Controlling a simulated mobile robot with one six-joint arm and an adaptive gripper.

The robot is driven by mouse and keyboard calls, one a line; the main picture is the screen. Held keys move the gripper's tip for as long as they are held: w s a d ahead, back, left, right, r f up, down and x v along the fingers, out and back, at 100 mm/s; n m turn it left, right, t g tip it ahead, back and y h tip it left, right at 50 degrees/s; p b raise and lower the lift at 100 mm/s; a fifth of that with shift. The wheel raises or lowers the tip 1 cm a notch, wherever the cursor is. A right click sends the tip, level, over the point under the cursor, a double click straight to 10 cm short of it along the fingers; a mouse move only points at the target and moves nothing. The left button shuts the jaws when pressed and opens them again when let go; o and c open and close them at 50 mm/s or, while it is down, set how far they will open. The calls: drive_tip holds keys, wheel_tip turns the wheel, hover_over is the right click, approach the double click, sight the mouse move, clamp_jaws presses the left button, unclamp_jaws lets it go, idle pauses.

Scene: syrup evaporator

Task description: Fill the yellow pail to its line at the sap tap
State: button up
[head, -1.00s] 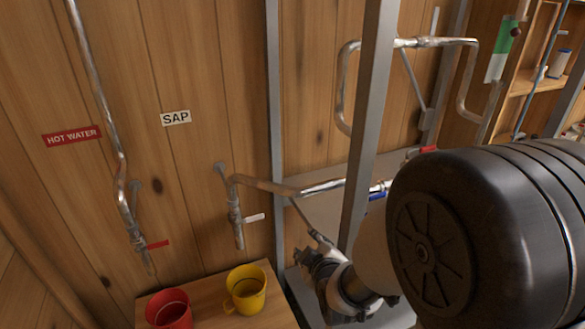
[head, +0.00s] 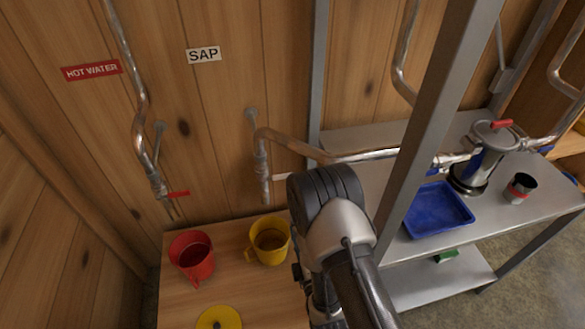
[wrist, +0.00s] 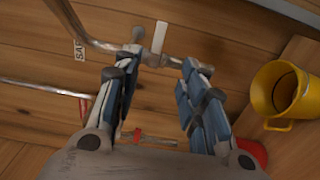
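The yellow pail (head: 270,242) stands upright on the wooden bench, right of the red pail (head: 191,257). It also shows at the right of the wrist view (wrist: 262,92). A dark line rings its inside; I cannot tell if it holds liquid. The sap tap (head: 264,172) hangs from a metal pipe under the SAP sign (head: 203,54), behind and above the yellow pail. Its white handle (wrist: 159,37) shows beyond my fingertips in the wrist view. My gripper (wrist: 158,72) is open, with nothing between its fingers. In the head view it is mostly hidden by my arm.
The hot water tap (head: 155,182) with a red handle (head: 178,194) hangs to the left. A yellow disc (head: 219,318) lies at the bench front. A metal post (head: 432,120) rises right of my arm. A blue tray (head: 438,209) rests on the steel shelf behind it.

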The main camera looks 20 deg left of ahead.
drive_tip(key=p, duration=0.2)
approach(277, 178)
drive_tip(key=w+a, duration=0.1)
drive_tip(key=w, duration=0.6)
drive_tip(key=shift+w+a, duration=0.55)
drive_tip(key=shift+c, duration=0.3)
clamp_jaws()
